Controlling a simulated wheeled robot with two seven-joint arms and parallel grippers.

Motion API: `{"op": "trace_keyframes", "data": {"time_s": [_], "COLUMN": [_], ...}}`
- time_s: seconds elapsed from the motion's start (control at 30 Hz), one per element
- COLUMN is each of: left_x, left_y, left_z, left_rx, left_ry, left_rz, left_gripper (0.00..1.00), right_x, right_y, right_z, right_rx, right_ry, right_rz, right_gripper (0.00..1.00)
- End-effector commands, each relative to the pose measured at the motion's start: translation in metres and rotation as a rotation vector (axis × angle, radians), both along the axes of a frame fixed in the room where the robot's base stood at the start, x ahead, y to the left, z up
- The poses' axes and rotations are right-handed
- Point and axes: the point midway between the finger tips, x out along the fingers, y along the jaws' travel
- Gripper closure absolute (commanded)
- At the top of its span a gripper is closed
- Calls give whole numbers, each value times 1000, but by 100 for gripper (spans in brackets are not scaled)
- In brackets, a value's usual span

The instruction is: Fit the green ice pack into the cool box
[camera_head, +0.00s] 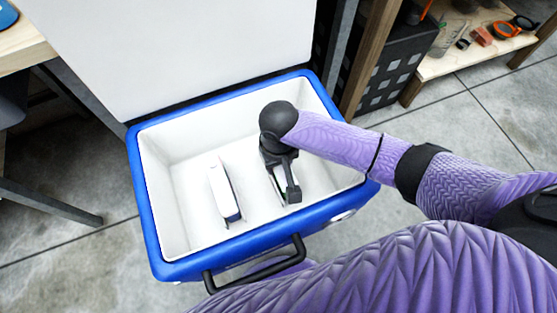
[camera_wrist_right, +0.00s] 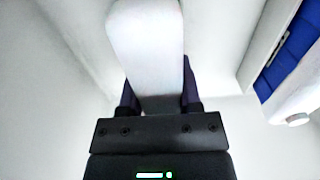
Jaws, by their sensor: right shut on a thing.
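The blue cool box (camera_head: 151,222) stands open on the floor with a white interior. My right gripper (camera_head: 284,185) is down inside its right half, pointing downward. In the right wrist view the gripper (camera_wrist_right: 160,100) is shut on a pale, round-ended slab, the ice pack (camera_wrist_right: 147,45). In the head view only a thin white and greenish strip of this pack (camera_head: 275,187) shows beside the gripper; the rest is hidden. Whether its lower end touches the box floor cannot be told. My left gripper is out of view.
A second pack, white with a dark blue side (camera_head: 222,190), stands in the box's left half, apart from the gripper. The raised white lid (camera_head: 200,45) is behind the box. The black handle (camera_head: 255,267) is at the front. A wooden shelf (camera_head: 450,60) stands at upper right.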

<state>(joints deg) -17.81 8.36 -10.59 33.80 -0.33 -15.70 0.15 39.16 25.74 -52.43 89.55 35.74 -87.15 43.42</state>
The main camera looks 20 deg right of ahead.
Motion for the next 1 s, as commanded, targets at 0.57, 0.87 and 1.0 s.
{"op": "trace_keyframes", "data": {"time_s": [0.57, 0.87, 1.0], "left_x": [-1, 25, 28], "left_y": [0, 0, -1], "left_z": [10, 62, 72], "left_rx": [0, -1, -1], "left_ry": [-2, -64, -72], "left_rz": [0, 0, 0], "left_gripper": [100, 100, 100], "right_x": [1, 1, 0], "right_y": [0, 1, 0], "right_z": [17, 104, 122], "right_rx": [0, 1, 1], "right_ry": [-4, -7, -3], "right_rz": [0, 1, 1], "right_gripper": [21, 21, 21]}}
